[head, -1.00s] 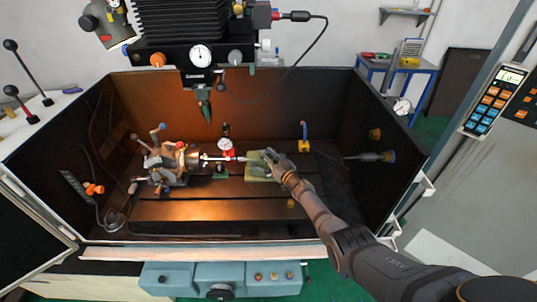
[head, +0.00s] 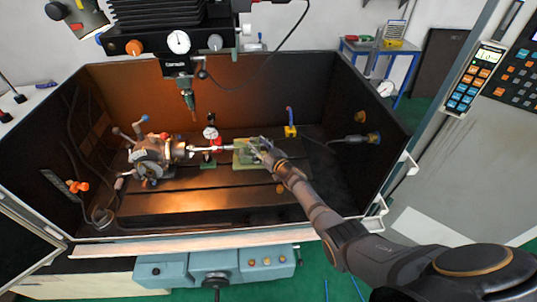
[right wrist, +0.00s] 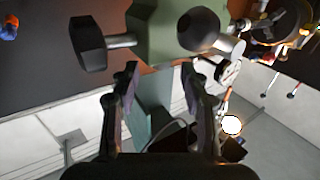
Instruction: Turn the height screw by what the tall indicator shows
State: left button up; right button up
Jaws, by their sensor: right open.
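The green tailstock (head: 243,162) stands on the dark slotted table, right of the silver indexing chuck (head: 150,160). A bright bar runs between them. A dial indicator (head: 210,133) with a white face stands behind the bar; its reading is too small to tell. My right gripper (head: 262,146) is at the tailstock's right side. In the right wrist view my right gripper (right wrist: 161,72) is open and empty, its fingertips just short of the green body (right wrist: 160,38). A dark hexagonal knob (right wrist: 88,43) and a round dark knob (right wrist: 198,31) stick out there. I cannot tell which is the height screw. My left gripper is out of view.
Dark enclosure walls (head: 330,105) surround the table, with a front ledge (head: 190,247). A blue-and-yellow piece (head: 291,128) stands right of the tailstock. The table front (head: 190,203) is clear.

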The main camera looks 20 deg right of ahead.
jog(key=v, duration=1)
jog(key=shift+r, duration=0.1)
